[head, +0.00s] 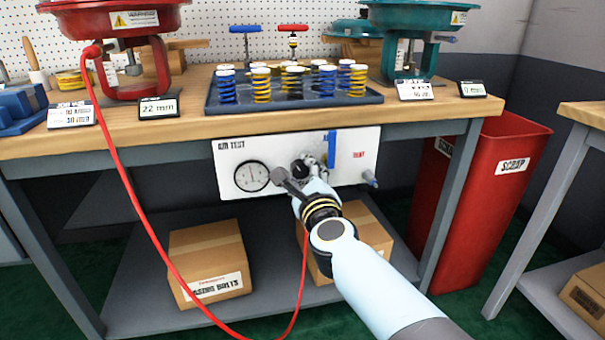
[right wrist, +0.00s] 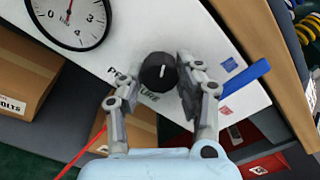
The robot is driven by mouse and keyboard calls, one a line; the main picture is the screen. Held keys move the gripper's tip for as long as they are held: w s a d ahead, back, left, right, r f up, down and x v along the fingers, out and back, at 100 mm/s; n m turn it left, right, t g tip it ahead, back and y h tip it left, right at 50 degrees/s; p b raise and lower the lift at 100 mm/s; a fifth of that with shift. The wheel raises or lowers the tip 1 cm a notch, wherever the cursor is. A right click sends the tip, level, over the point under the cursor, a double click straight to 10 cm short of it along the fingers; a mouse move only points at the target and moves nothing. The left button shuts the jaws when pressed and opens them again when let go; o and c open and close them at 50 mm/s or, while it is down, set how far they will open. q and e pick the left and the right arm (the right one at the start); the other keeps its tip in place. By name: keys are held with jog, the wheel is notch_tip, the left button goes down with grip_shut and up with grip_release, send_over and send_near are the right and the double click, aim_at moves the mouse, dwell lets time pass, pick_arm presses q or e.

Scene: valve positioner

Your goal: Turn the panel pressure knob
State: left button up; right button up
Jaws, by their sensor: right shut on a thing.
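The white test panel (head: 228,150) hangs under the front edge of the workbench. The black pressure knob (right wrist: 157,72) has a white pointer mark and is centred between the fingers in the right wrist view. My right gripper (head: 298,172) is at the panel, and its fingers (right wrist: 150,86) are shut on the knob, one on each side. In the head view the gripper partly hides the knob. A round pressure gauge (head: 252,176) is left of the knob; its dial (right wrist: 68,20) also shows in the right wrist view. My left gripper is not in view.
A red hose (head: 150,238) hangs in front of the bench. Cardboard boxes (head: 207,257) stand on the lower shelf. A red scrap bin (head: 490,200) stands at the right.

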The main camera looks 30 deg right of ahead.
jog(key=shift+f, duration=0.15)
jog(key=o, duration=1.1)
jog(key=shift+o, duration=0.2)
jog(key=shift+s, duration=0.1)
jog(key=v, duration=0.7)
jog(key=shift+s, duration=0.2)
